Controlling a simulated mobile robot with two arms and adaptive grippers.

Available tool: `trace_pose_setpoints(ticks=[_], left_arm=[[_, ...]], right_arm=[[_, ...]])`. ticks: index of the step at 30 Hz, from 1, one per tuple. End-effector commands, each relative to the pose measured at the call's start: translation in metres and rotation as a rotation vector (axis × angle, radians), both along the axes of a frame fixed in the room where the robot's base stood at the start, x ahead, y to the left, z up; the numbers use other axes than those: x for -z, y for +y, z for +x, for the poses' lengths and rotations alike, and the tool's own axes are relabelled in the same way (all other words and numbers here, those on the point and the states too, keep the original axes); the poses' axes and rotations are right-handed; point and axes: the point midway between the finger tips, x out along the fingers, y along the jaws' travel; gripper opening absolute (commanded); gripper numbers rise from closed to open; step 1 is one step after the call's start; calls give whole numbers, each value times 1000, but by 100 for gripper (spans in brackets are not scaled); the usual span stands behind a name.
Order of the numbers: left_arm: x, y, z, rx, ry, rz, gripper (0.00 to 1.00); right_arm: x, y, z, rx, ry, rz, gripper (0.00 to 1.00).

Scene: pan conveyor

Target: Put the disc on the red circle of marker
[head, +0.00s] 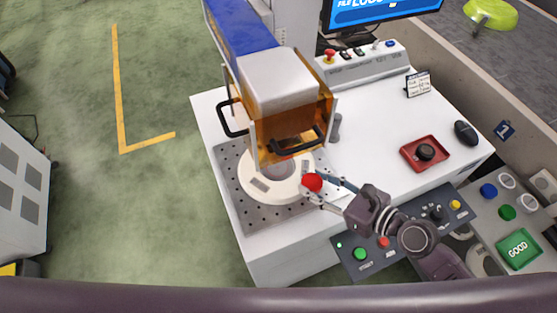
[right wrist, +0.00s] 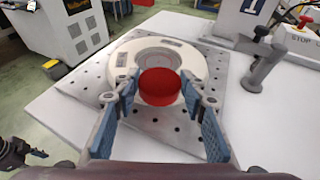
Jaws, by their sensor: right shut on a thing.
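A red, thick round disc (head: 312,182) is between the fingertips of my right gripper (head: 312,189), which is shut on it. In the right wrist view the red disc (right wrist: 160,88) has a fingertip at each side. It is at the near edge of a round cream plate (head: 246,178) with a grey centre, on the marker's perforated bed (head: 228,160). I cannot tell whether the disc touches the plate.
The marker's orange hood (head: 284,128) with black handles hangs over the back of the plate. A grey post (head: 335,128) stands right of the bed. A red tray with a black knob (head: 425,152) and a black mouse (head: 466,133) lie further right. A button panel (head: 395,240) borders the front.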

Motion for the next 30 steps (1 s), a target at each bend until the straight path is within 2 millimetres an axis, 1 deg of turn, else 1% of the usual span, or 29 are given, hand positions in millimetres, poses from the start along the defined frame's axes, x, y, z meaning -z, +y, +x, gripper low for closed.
trace_pose_setpoints(ticks=[1,6,9,12,15,17,21,24,30], left_arm=[[-8,1,-2,0,4,2,40],[-17,10,-10,0,16,12,40],[-20,14,-16,-3,25,18,40],[-21,17,-19,-4,28,20,40],[-22,17,-19,-5,29,20,40],[-21,17,-18,-5,28,20,40],[-14,17,-18,-5,27,20,40],[-10,16,-18,-5,27,20,40],[-10,14,-15,-5,23,17,40]], right_arm=[[-6,11,12,3,-5,7,12],[-6,45,43,0,-5,5,12],[-4,62,60,0,-3,4,12],[-2,74,72,0,-2,2,12],[-1,82,79,-1,-1,2,12],[1,84,80,-1,0,0,12],[22,83,80,-1,3,-4,12],[33,83,81,-2,0,-3,12],[35,83,80,0,-1,-1,12]])
